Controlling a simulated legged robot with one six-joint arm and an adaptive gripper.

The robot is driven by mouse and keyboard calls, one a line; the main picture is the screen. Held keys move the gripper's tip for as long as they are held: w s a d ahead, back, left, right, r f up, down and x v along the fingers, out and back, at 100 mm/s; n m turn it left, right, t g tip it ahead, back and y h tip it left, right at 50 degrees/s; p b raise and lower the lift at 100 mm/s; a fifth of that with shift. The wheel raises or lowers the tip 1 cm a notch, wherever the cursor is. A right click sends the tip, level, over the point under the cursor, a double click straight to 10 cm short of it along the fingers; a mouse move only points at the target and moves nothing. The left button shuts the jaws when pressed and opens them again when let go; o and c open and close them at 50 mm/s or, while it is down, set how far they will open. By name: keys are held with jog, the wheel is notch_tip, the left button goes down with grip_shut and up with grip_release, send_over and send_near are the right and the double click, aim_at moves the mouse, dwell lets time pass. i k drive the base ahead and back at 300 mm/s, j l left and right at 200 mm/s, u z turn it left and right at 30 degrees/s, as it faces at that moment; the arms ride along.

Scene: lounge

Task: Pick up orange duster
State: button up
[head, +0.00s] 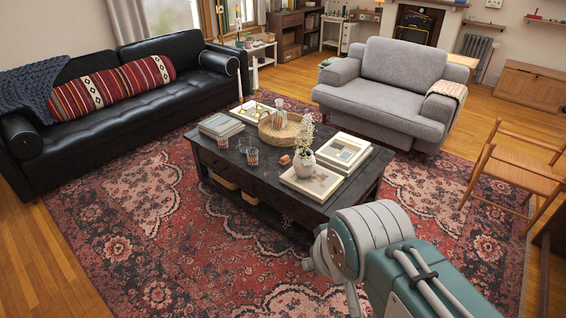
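No thing that I can clearly name as an orange duster shows in the head view. A small orange-brown object (285,160) lies on the dark coffee table (232,168), left of the white vase; it is too small to identify. My arm reaches in from the lower right, in front of the table's near right corner. Small grey parts at the arm's far end may belong to my gripper, but its fingers are hidden behind the arm, so I cannot see whether it is open or holds anything.
The table carries books (221,125), glasses, a tray with a glass vessel, and a white vase (301,164) with flowers. A black sofa (150,105) stands left, a grey armchair (385,85) behind, a wooden folding chair (515,165) right. The patterned rug (150,245) is clear at front left.

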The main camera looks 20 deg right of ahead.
aim_at(285, 160)
jog(key=z, duration=0.55)
jog(key=i+j+z, duration=0.55)
jog(key=j+z, duration=0.25)
jog(key=i+j+z, duration=0.25)
jog(key=j, duration=0.25)
jog(key=i+j, duration=0.1)
jog(key=j, duration=0.3)
jog(key=i+j+z, duration=0.1)
jog(key=j, duration=0.3)
jog(key=i+j, duration=0.15)
jog(key=j, duration=0.25)
jog(key=i+j+z, duration=0.1)
jog(key=j, duration=0.35)
jog(key=i+j, duration=0.1)
jog(key=j, duration=0.3)
jog(key=i+j, duration=0.25)
jog(key=j, duration=0.15)
jog(key=i+j, duration=0.25)
jog(key=j, duration=0.2)
jog(key=i, duration=0.15)
jog(key=z, duration=0.05)
